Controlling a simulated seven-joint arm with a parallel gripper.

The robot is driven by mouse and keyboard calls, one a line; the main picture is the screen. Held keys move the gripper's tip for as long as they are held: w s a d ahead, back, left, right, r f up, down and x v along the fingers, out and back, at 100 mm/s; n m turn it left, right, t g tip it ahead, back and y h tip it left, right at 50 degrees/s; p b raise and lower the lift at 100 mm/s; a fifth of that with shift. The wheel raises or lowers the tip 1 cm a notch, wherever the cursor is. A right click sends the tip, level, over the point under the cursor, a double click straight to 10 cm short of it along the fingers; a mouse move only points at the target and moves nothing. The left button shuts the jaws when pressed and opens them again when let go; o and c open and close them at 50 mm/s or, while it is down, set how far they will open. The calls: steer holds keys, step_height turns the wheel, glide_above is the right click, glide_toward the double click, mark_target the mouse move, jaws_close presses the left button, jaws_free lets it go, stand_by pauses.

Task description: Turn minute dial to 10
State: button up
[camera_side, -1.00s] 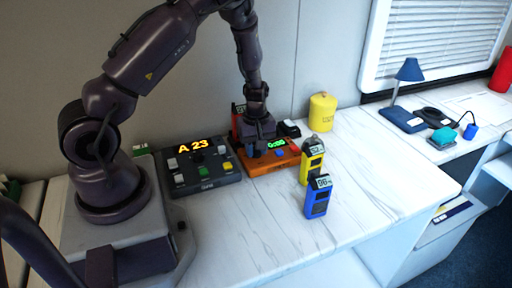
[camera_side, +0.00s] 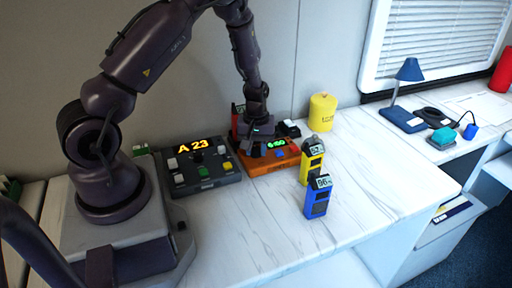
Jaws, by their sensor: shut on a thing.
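An orange timer box (camera_side: 272,163) sits on the white marbled table, with a small lit green display (camera_side: 276,143) whose digits I cannot read surely. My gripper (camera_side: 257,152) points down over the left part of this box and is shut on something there. The minute dial is hidden under my gripper, so its setting does not show.
A dark control box (camera_side: 200,168) reading "A 23" stands close on the left. A yellow handheld device (camera_side: 312,161) and a blue one (camera_side: 318,196) stand to the right. A yellow canister (camera_side: 322,112) is behind. The front table is clear.

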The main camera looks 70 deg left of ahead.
mark_target(256, 148)
steer(key=o, duration=0.9)
step_height(256, 148, up, 13)
